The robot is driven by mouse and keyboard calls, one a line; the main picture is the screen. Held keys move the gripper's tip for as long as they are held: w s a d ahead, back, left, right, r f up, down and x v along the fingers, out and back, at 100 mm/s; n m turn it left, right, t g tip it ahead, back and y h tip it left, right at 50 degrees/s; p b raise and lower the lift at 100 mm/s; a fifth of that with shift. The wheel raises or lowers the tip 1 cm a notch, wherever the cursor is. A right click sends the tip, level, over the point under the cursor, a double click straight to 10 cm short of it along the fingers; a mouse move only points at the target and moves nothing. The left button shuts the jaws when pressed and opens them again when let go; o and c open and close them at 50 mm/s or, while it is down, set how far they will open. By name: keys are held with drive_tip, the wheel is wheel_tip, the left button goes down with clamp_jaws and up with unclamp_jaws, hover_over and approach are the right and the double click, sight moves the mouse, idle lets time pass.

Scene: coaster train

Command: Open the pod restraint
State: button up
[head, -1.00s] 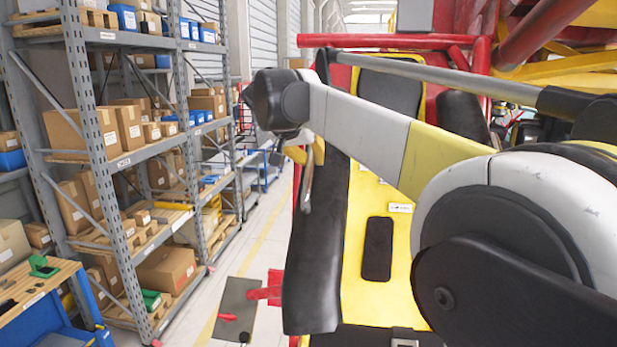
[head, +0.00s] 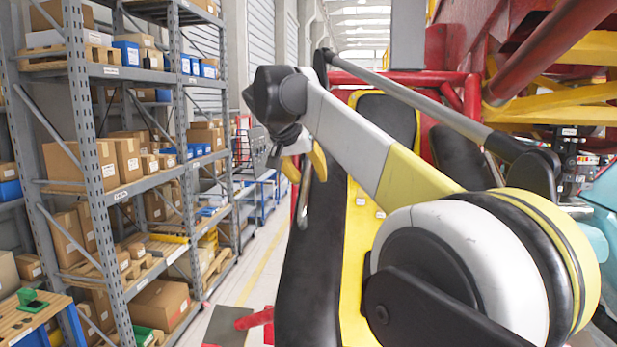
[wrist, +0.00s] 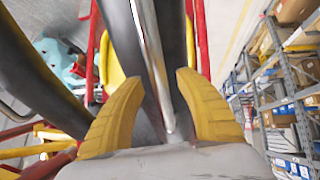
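The pod seat (head: 359,230) is yellow with black padding. A long black pad (head: 308,262) runs down its left side, and a thin metal bar (head: 304,197) stands at the upper end of that pad. My gripper (head: 305,172) is at this bar, with its yellow fingers pointing down. In the wrist view the metal bar (wrist: 152,60) runs between the two spread yellow fingers of my gripper (wrist: 180,75). Gaps show on both sides of the bar. My arm hides much of the seat's right side in the head view.
Tall grey shelving (head: 75,150) with boxes stands to the left. A wooden-topped bench (head: 30,315) is at lower left. Red tubes (head: 405,77) frame the seat's top, and red and yellow beams (head: 550,60) fill the upper right. A clear aisle (head: 262,270) lies between shelving and seat.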

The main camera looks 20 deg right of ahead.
drive_tip(key=v, duration=1.2)
idle(0.4)
